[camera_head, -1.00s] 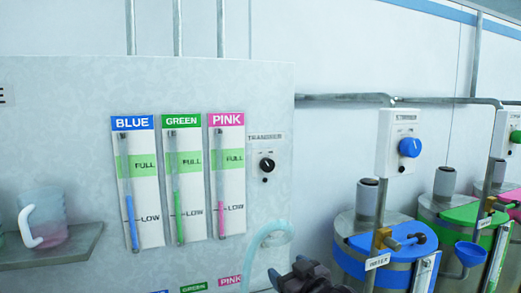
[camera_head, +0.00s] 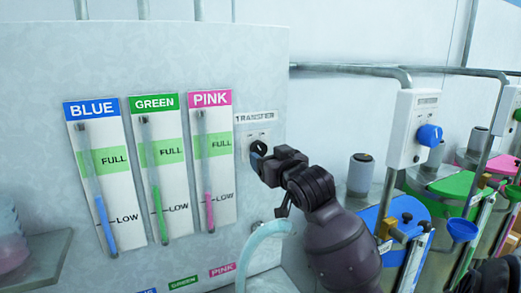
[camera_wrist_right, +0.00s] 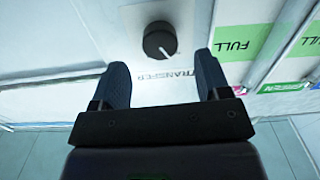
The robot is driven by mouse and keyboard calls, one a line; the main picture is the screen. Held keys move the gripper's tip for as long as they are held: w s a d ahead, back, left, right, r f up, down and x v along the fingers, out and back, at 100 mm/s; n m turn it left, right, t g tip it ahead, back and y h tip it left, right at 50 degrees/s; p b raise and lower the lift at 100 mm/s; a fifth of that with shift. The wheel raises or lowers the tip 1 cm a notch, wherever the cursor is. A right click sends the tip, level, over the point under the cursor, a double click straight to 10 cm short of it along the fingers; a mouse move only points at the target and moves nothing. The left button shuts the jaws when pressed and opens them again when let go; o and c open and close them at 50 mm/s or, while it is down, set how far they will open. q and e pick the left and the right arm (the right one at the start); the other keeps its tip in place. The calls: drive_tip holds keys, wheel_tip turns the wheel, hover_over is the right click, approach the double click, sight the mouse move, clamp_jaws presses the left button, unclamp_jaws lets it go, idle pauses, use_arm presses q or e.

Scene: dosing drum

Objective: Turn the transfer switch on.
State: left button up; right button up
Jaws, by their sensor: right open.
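The transfer switch (camera_head: 257,147) is a small black knob on the pale panel, below the TRANSFER label (camera_head: 255,117). In the right wrist view the knob (camera_wrist_right: 160,41) shows a white pointer mark and lies ahead of the fingertips, roughly centred between them. My right gripper (camera_head: 262,160) is close to the knob in the head view and partly covers its surroundings. In the wrist view its two dark fingers (camera_wrist_right: 160,78) are apart with nothing between them. Whether a finger touches the knob cannot be told. My left gripper is not in view.
BLUE, GREEN and PINK level gauges (camera_head: 156,170) are on the panel left of the switch. A pale hose (camera_head: 262,238) curves below it. A white box with a blue knob (camera_head: 429,135) and coloured drums stand to the right. A shelf (camera_head: 45,262) is at lower left.

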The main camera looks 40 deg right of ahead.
sight(260, 151)
drive_tip(key=shift+p+x, duration=0.3)
drive_tip(key=shift+x, duration=2.25)
drive_tip(key=shift+c, duration=0.2)
drive_tip(key=c, duration=0.9)
drive_tip(key=shift+m, duration=0.3)
drive_tip(key=m, duration=0.5)
drive_tip(key=shift+a+m, duration=0.1)
drive_tip(key=shift+m, duration=0.2)
drive_tip(key=m, duration=0.5)
drive_tip(key=shift+m, duration=0.3)
